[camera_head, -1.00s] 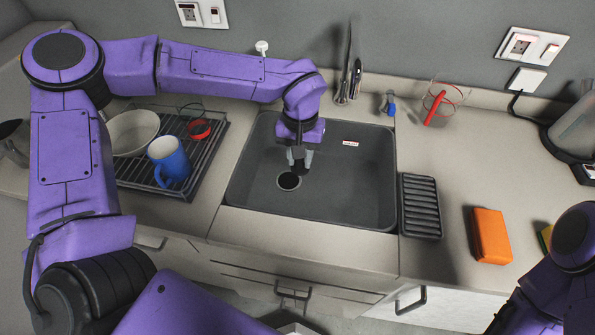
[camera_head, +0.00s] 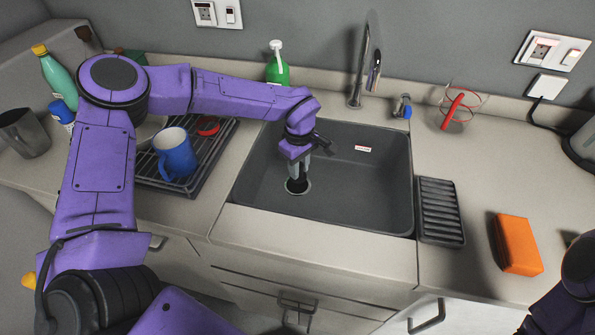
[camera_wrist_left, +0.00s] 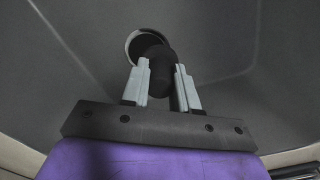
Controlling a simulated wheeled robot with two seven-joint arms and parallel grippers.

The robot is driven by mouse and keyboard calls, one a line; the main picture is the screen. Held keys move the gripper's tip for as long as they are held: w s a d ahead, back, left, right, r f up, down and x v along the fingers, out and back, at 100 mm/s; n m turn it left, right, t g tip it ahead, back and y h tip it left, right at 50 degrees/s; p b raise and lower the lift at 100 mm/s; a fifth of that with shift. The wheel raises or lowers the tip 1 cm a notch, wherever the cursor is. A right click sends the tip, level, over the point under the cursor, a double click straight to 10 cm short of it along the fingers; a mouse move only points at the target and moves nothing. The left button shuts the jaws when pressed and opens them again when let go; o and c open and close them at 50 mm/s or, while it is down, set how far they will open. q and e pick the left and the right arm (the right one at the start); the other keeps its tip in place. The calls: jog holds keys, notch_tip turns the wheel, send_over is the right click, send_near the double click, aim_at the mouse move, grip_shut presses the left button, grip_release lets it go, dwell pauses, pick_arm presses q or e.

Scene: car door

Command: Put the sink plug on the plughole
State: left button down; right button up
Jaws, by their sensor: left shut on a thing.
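The grey sink (camera_head: 350,185) is set into the counter. Its round plughole (camera_head: 307,189), with a light rim, is in the basin floor toward the left. My left gripper (camera_head: 299,173) points down into the basin right by the plughole. In the left wrist view its fingers (camera_wrist_left: 162,85) are shut on the black sink plug (camera_wrist_left: 158,64). There the plug overlaps part of the plughole rim (camera_wrist_left: 131,48); I cannot tell whether they touch. My right gripper is out of view; only part of that arm shows at the lower right.
A drying rack with a blue mug (camera_head: 175,153) stands left of the sink. The tap (camera_head: 362,75) rises behind it. A ribbed black tray (camera_head: 440,211) and an orange block (camera_head: 518,245) lie to the right. A green bottle (camera_head: 277,68) stands behind the sink.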

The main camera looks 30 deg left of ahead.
pick_arm(q)
jog(key=f, duration=0.1)
jog(key=w+a+f, duration=0.1)
jog(key=w+f, duration=0.1)
jog(key=shift+w+a, duration=0.15)
jog(key=shift+a, duration=0.1)
jog(key=shift+w+a+f+p, duration=0.15)
jog(key=shift+f+p, duration=0.2)
jog(key=shift+f, duration=1.45)
jog(key=shift+f, duration=0.2)
jog(key=c, duration=0.9)
grip_release()
jog(key=shift+o, duration=0.2)
notch_tip(320, 180, up, 12)
jog(key=b, duration=0.1)
jog(key=shift+r, duration=0.25)
